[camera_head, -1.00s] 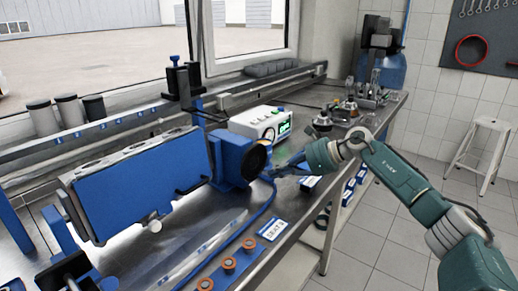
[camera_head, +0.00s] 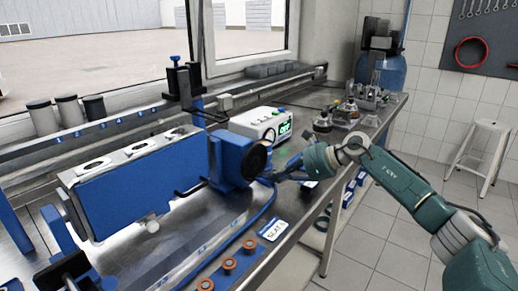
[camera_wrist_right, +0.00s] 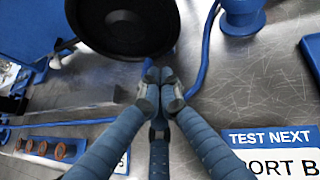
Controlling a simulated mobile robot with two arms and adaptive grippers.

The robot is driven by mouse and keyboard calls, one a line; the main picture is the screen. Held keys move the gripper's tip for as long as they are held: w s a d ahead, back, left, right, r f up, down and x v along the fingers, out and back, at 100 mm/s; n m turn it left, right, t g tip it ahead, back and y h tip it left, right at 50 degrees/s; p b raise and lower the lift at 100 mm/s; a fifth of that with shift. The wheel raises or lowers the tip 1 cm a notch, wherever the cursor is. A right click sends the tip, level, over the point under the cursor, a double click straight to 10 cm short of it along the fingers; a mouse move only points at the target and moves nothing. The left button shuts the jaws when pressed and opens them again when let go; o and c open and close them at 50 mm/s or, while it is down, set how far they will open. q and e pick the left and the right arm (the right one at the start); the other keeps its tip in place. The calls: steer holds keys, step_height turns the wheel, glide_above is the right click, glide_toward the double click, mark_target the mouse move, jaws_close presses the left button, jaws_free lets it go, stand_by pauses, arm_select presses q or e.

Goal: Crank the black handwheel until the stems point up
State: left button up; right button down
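The black handwheel (camera_head: 257,160) is on the right face of a blue gearbox (camera_head: 230,158) at the end of the stand. A long blue-sided engine block part (camera_head: 135,190) is mounted in the stand, its pale upper face with dark oval openings partly visible; I cannot make out the stems. My right gripper (camera_head: 277,174) is just right of and below the wheel. In the right wrist view the wheel (camera_wrist_right: 122,25) fills the upper left, and the gripper fingertips (camera_wrist_right: 158,85) meet just below its rim, with nothing visible between them. My left gripper is out of view.
A white box with a green display (camera_head: 262,124) stands behind the gearbox. Orange-ringed parts (camera_head: 229,265) lie at the bench front beside a label card (camera_head: 273,230). A blue cable (camera_head: 262,208) runs below the wheel. Glassware (camera_head: 350,108) stands further right.

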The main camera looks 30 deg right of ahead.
mark_target(269, 184)
steer(key=shift+s+a+f, duration=0.2)
steer(key=shift+s+a, duration=0.05)
steer(key=shift+a, duration=0.3)
steer(key=shift+s+a+f, duration=0.15)
steer(key=shift+s+a, duration=0.05)
steer(key=shift+a, duration=0.3)
steer(key=shift+s+a, duration=0.1)
steer(key=shift+a, duration=0.2)
steer(key=shift+a+r, duration=0.1)
steer(key=shift+r, duration=0.1)
